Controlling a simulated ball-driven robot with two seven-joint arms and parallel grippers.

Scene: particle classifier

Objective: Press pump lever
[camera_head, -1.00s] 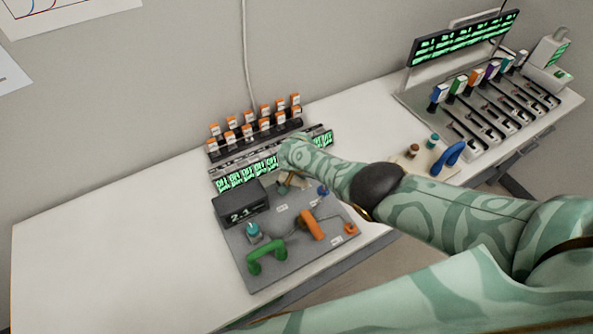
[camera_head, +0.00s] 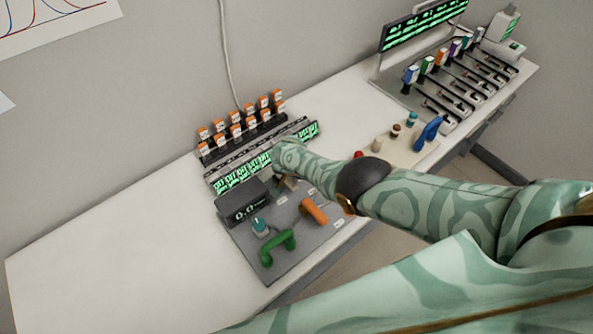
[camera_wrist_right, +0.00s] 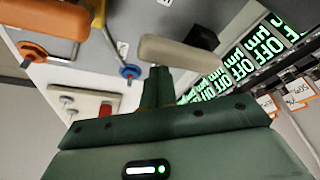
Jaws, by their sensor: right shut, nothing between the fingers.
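The grey pump panel (camera_head: 265,262) lies on the white bench below my right forearm. A beige lever handle (camera_wrist_right: 180,52) lies right across the tips of my right gripper (camera_wrist_right: 157,80) in the wrist view. The gripper's dark green fingers are shut and hold nothing. I cannot tell whether they touch the handle. In the head view my right wrist hides most of the gripper. An orange handle (camera_head: 313,211) and a green handle (camera_head: 278,246) stand on the same panel. The orange handle also shows in the wrist view (camera_wrist_right: 48,15). My left gripper is out of view.
A dark box with a "0.0" readout (camera_head: 246,208) stands on the panel. Behind it are green displays (camera_head: 228,181) and orange-tagged bottles (camera_head: 236,131). A blue handle (camera_head: 428,132) and a lever console (camera_head: 455,100) stand to the right. The bench's left side is clear.

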